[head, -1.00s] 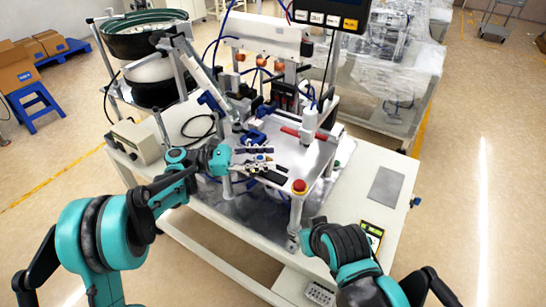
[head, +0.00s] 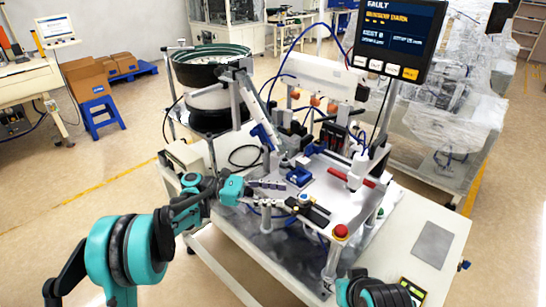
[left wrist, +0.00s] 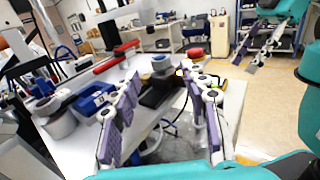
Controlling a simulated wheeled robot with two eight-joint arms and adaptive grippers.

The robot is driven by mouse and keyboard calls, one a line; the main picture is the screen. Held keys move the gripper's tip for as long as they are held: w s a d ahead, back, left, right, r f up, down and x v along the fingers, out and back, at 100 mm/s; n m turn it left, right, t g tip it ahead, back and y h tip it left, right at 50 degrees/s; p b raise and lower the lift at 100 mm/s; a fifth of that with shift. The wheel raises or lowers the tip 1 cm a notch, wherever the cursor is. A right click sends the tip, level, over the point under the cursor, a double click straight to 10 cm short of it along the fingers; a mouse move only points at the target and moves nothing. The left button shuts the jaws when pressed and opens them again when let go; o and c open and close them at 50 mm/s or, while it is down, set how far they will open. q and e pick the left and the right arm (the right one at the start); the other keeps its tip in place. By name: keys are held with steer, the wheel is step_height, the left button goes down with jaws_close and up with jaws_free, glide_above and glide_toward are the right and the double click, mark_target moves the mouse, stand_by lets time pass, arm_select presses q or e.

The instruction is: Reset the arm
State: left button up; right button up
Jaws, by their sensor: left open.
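My left gripper (head: 278,193) is open at the front-left edge of the machine's raised plate (head: 335,200). In the left wrist view its two purple-padded fingers (left wrist: 163,85) stand apart with nothing held between them. A black block (left wrist: 158,92) shows beyond the fingers, over the plate. In the head view only the top of my right arm (head: 372,292) shows at the bottom edge, and its gripper is out of frame. My right gripper (left wrist: 250,62) shows at the upper right of the left wrist view, above the floor; its opening is unclear.
The red button (head: 340,231) stands at the plate's front corner. A bowl feeder (head: 210,58) rises behind on the left. The screen (head: 400,38) at upper right reads FAULT. A flat grey panel (head: 434,245) lies on the otherwise fairly clear right side of the table.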

arm_select(q)
steer(key=s+a+f+m+t+y, duration=0.3)
steer(key=s+a+m+t+y, duration=0.2)
steer(key=s+a+m+y, duration=0.3)
steer(key=s+a+f+m+t+y, duration=0.4)
steer(key=s+a+m+y, duration=0.4)
steer(key=s+a, duration=0.4)
steer(key=s+t+y, duration=0.1)
steer(key=s, duration=0.2)
steer(key=shift+a+f+y, duration=0.3)
steer(key=shift+a+y, duration=0.05)
steer(key=shift+y, duration=0.05)
steer(key=shift+s, duration=0.1)
stand_by(1.1)
